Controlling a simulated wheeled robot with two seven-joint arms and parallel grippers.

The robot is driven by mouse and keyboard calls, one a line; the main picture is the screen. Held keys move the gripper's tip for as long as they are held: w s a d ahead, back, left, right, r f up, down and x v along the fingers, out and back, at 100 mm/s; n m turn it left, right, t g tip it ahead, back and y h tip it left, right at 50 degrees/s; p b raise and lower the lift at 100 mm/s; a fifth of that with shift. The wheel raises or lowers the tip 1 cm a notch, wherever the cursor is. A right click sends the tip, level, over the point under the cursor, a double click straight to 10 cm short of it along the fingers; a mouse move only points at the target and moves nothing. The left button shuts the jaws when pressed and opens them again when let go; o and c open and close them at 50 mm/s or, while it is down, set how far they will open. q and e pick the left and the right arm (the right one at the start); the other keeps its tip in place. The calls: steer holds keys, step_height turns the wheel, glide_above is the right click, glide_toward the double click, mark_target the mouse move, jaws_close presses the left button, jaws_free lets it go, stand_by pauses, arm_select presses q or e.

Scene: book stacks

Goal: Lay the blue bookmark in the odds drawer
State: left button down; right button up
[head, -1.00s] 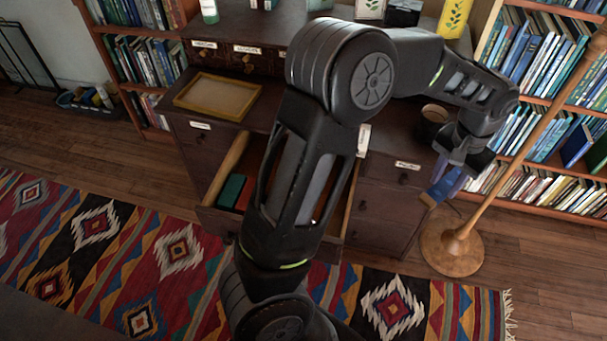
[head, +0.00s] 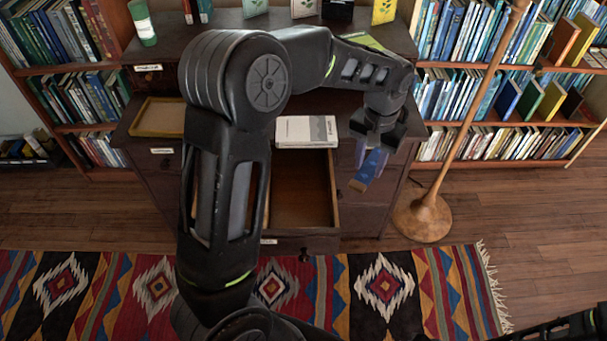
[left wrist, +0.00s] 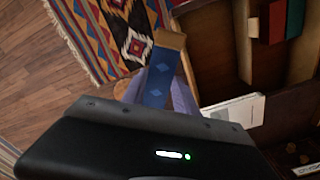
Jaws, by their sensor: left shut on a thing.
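The blue bookmark (head: 371,166) has a tan end and hangs tilted from my left gripper (head: 374,146), which is shut on it. In the head view it is just right of the open drawer (head: 334,200), above the cabinet's right front. The left wrist view also shows the bookmark (left wrist: 159,82), with its tan end pointing away, and the open drawer (left wrist: 215,62) on the right. That drawer has wooden dividers and holds a red and a green item (left wrist: 275,20). My left arm hides the drawer's left part in the head view. My right gripper is out of view.
A white book (head: 306,131) lies on the cabinet ledge behind the drawer. A wooden tray (head: 158,117) sits left on the ledge. A wooden floor lamp (head: 424,215) stands at the right. Bookshelves flank the cabinet, and a patterned rug (head: 130,290) lies in front.

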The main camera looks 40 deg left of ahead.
arm_select(q)
steer(key=s+a+f+n+b, duration=0.1)
steer(key=s+a+f+n, duration=0.2)
steer(key=a, duration=0.4)
steer(key=s+a+f+n+b, duration=0.2)
steer(key=s+a+f+n, duration=0.1)
steer(key=a+f, duration=0.2)
steer(key=shift+s+a+n, duration=0.15)
steer(key=shift+a+n, duration=0.25)
steer(key=shift+a, duration=0.55)
steer(key=shift+f, duration=0.15)
step_height(320, 180, down, 16)
steer(key=b, duration=1.1)
steer(key=c, duration=0.9)
jaws_free()
